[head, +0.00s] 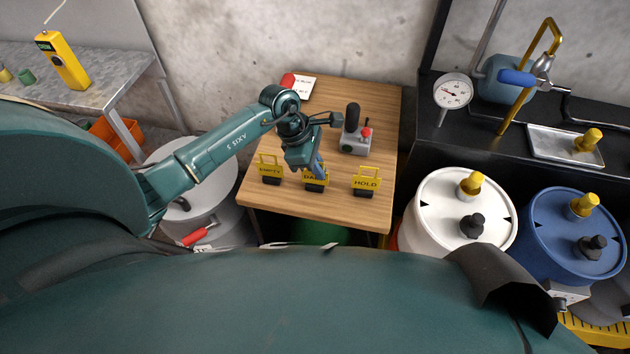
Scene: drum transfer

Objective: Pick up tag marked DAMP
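The yellow tag marked DAMP (315,183) stands upright in a dark base on the wooden table (300,213), in the middle of a row of three tags. Its lettering is partly hidden by my gripper. The tag marked EMPTY (270,170) stands to its left and the tag marked HOLD (366,183) to its right. My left gripper (318,170) points down at the top of the DAMP tag, with its fingers overlapping the tag's upper part in the picture. Whether the fingers are closed on it cannot be seen. My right gripper is not in view.
A grey joystick box (356,146) with a red button stands behind the tags. A white drum (440,215) and a blue drum (550,245) stand right of the table. A grey drum (215,185) is at its left.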

